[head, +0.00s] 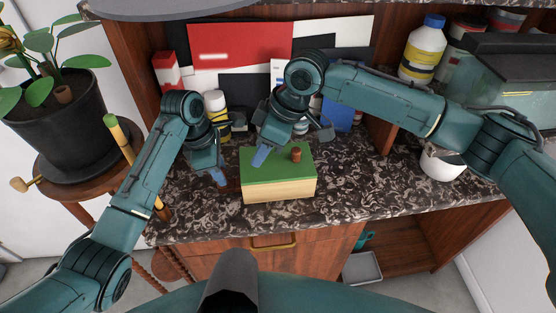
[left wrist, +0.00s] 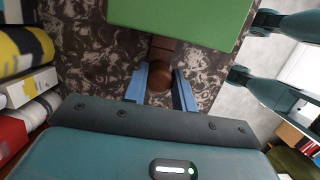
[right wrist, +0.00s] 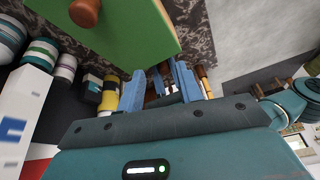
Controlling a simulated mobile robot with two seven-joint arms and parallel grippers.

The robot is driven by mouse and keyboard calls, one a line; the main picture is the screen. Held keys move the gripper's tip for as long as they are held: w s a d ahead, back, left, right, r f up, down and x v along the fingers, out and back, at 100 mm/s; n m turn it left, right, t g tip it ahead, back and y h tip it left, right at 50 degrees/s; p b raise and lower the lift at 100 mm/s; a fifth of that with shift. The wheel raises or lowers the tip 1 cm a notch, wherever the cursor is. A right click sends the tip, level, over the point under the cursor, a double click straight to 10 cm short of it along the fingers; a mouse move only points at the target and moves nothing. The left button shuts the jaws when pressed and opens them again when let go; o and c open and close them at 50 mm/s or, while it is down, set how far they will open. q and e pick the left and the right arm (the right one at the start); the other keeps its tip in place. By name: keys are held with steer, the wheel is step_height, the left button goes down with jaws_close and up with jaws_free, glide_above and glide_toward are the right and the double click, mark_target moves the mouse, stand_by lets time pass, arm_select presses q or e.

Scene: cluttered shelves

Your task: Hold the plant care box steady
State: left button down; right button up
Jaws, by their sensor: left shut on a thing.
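The plant care box (head: 279,190) stands on the dark speckled counter, with pale wooden sides and a green lid (head: 275,175). A brown knob (head: 296,155) stands on the lid; it also shows in the right wrist view (right wrist: 84,12). My left gripper (head: 219,178) is low at the box's left side. In the left wrist view its blue fingers (left wrist: 160,88) are shut on a round brown side knob (left wrist: 159,79) beside the green lid (left wrist: 185,14). My right gripper (head: 262,155) hangs over the lid's left part, its fingers (right wrist: 158,86) apart and empty.
A white bottle with a blue cap (head: 424,48), a glass tank (head: 500,75) and a white pot (head: 441,164) are at the right. Bottles and boards line the back. A potted plant (head: 60,115) stands on a stool at the left.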

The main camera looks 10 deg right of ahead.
mark_target(296, 150)
steer(key=w+d+r+h, duration=0.1)
steer(key=d, duration=0.1)
steer(key=w+d+r+h, duration=0.1)
steer(key=d+h, duration=0.1)
steer(key=d, duration=0.1)
steer(key=w+d+r+g+h, duration=0.1)
steer(key=d, duration=0.1)
steer(key=shift+d+n+h, duration=0.3)
steer(key=shift+d+h, duration=0.05)
steer(key=shift+h, duration=0.05)
steer(key=shift+f, duration=3.3)
steer(key=shift+c, duration=0.2)
